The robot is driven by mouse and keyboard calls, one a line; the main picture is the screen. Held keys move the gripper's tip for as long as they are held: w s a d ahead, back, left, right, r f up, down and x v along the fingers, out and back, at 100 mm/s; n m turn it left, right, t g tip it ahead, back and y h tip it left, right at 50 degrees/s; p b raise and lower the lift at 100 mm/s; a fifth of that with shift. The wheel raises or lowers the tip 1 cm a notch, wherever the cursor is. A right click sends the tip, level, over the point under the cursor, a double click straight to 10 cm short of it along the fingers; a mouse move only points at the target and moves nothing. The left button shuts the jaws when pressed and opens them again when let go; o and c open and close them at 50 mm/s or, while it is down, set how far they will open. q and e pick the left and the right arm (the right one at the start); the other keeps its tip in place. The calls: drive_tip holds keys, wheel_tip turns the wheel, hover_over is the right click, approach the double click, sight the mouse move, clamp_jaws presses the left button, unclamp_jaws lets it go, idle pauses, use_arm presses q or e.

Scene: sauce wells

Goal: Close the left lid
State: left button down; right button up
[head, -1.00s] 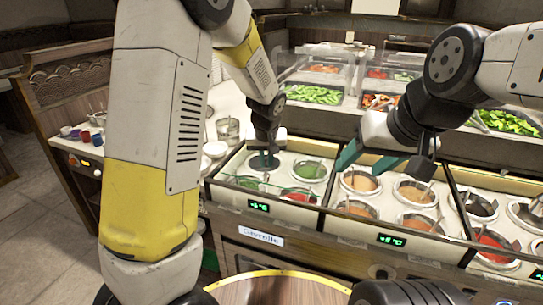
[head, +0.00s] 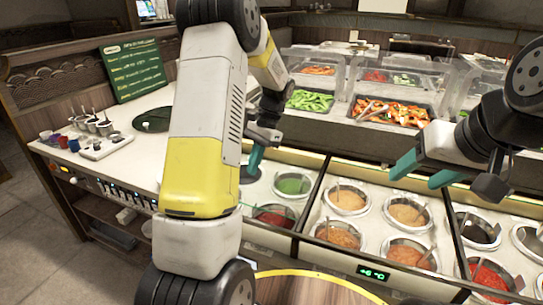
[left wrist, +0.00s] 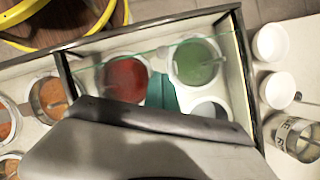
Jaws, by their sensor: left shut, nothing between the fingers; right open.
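The left sauce section (head: 299,207) holds a green sauce well (head: 292,184) and a red one (head: 275,214). In the left wrist view the green well (left wrist: 197,62) and red well (left wrist: 126,78) show beneath a thin greenish edge of clear glass, probably the left lid (left wrist: 160,50); its angle cannot be told. My left gripper (head: 254,161) is shut and empty over this section; its teal fingertips (left wrist: 163,92) show between the two wells. Whether they touch the glass is unclear. My left arm hides the section's left part. My right gripper (head: 421,172) is open and empty above the middle section.
The middle section has several orange sauce wells (head: 347,197); dark and red wells (head: 489,276) lie to its right. Glass-covered vegetable trays (head: 310,100) stand behind. White bowls (left wrist: 271,42) and a glass jar (left wrist: 297,138) stand beside the left section. A green board (head: 133,68) stands at left.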

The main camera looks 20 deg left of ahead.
sight(243, 196)
use_arm(q)
drive_tip(key=x, duration=0.6)
drive_tip(key=shift+s+a+f, duration=0.15)
drive_tip(key=shift+f, duration=0.2)
